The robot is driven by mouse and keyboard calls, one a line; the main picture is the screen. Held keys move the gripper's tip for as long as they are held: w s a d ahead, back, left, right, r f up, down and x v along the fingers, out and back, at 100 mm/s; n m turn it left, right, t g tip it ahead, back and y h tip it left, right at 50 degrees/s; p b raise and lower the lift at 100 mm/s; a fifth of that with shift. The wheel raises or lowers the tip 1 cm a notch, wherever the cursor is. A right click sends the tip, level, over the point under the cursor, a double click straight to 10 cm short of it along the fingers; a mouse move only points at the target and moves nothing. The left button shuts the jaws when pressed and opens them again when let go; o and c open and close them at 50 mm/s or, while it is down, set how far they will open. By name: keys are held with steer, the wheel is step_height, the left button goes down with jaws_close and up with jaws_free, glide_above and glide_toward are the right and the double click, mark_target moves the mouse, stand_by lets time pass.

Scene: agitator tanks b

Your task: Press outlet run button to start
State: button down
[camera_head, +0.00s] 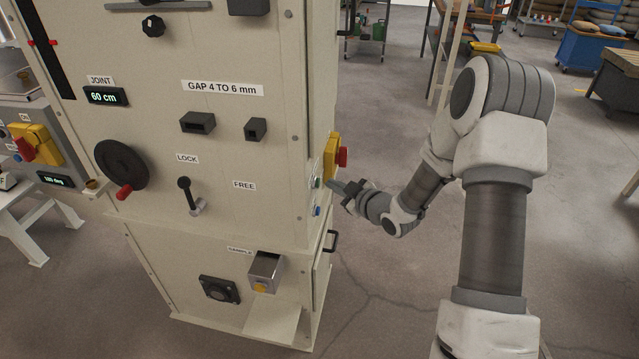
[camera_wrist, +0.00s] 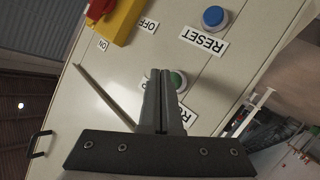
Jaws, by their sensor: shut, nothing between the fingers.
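A green round button (camera_wrist: 178,79) sits on the cream panel in the wrist view, partly hidden behind my fingers. A label beside it (camera_wrist: 187,114) begins with R; the rest is hidden. In the head view the green button (camera_head: 316,183) shows on the cabinet's right side. My gripper (camera_wrist: 160,76) is shut and empty, its fingertips overlapping the button's left edge in the picture. In the head view my gripper (camera_head: 333,184) is just right of the button; I cannot tell whether it touches.
A blue button (camera_wrist: 213,17) labelled RESET is near the green one. A yellow switch with a red handle (camera_wrist: 122,20), marked ON and OFF, is at the upper left. A black door handle (camera_head: 330,241) sticks out below. The floor right of the cabinet is open.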

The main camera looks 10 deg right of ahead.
steer(key=shift+w+a, duration=0.1)
steer(key=shift+a, duration=0.3)
steer(key=shift+w+a+b, duration=0.15)
steer(key=shift+a+b, duration=0.3)
steer(key=shift+b, duration=0.1)
stand_by(0.5)
steer(key=shift+s+d, duration=0.3)
steer(key=shift+d, duration=0.55)
steer(key=d, duration=0.1)
steer(key=s+d, duration=0.1)
steer(key=d, duration=0.2)
steer(key=shift+s+d, duration=0.3)
steer(key=shift+d, duration=0.1)
stand_by(0.6)
